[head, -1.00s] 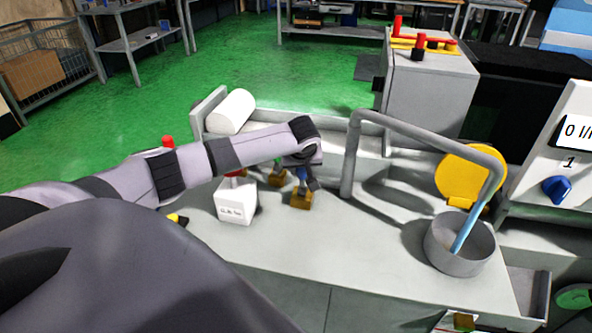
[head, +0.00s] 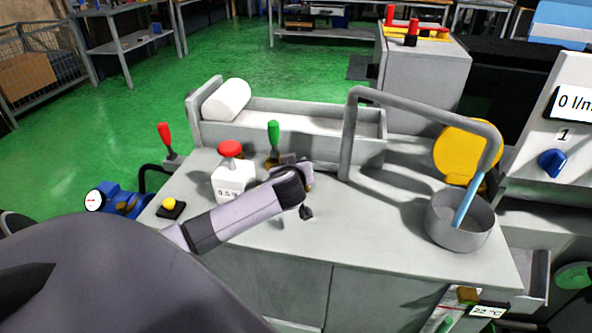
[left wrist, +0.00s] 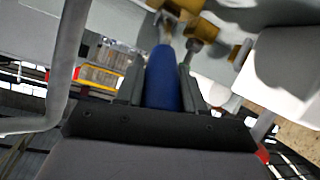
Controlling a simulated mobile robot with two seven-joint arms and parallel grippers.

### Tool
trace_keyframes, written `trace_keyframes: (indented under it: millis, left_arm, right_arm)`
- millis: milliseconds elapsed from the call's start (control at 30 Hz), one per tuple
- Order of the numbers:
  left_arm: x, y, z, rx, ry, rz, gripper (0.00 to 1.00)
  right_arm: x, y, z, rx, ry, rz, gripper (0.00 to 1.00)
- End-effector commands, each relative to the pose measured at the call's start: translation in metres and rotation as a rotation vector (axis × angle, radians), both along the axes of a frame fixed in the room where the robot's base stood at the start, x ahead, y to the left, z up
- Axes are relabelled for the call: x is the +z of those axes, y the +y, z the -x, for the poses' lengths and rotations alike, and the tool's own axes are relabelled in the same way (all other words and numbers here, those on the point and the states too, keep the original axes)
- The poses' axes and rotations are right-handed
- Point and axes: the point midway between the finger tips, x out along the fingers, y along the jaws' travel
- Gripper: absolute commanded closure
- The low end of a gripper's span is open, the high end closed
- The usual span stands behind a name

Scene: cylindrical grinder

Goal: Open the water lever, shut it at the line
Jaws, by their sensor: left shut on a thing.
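My left gripper (left wrist: 162,75) is shut on a blue lever handle (left wrist: 164,82) in the left wrist view, with one dark finger on each side. Brass valve bodies (left wrist: 178,7) lie beyond the handle. In the head view my wrist is low over the cabinet top and hides the blue lever. A green lever (head: 273,130) stands upright just behind it. A flow display (head: 572,102) at the right edge reads 0, with its unit cut off. I cannot make out a line mark. My right gripper is in neither current view.
A bent grey pipe (head: 349,135) rises right of my gripper, above a grey pot (head: 441,222) with a light blue rod or stream. A white box with a red knob (head: 232,183) stands left. A red lever (head: 165,138) and grey trough (head: 290,107) are behind. The front-middle cabinet top is clear.

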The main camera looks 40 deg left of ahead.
Motion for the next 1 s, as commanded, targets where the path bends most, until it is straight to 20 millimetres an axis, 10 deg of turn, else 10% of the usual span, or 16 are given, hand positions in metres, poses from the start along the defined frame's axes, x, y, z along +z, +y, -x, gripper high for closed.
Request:
trace_keyframes:
  millis: [967,1000]
  left_arm:
    - [-0.011,-0.004,0.01,0.003,-0.131,-0.078,1.0]
    - [-0.011,-0.004,0.01,0.003,-0.131,-0.078,0.52]
  right_arm:
    - [-0.018,0.011,-0.01,0.017,-0.006,-0.027,0.45]
    - [-0.018,0.01,-0.01,0.017,-0.006,-0.027,0.45]
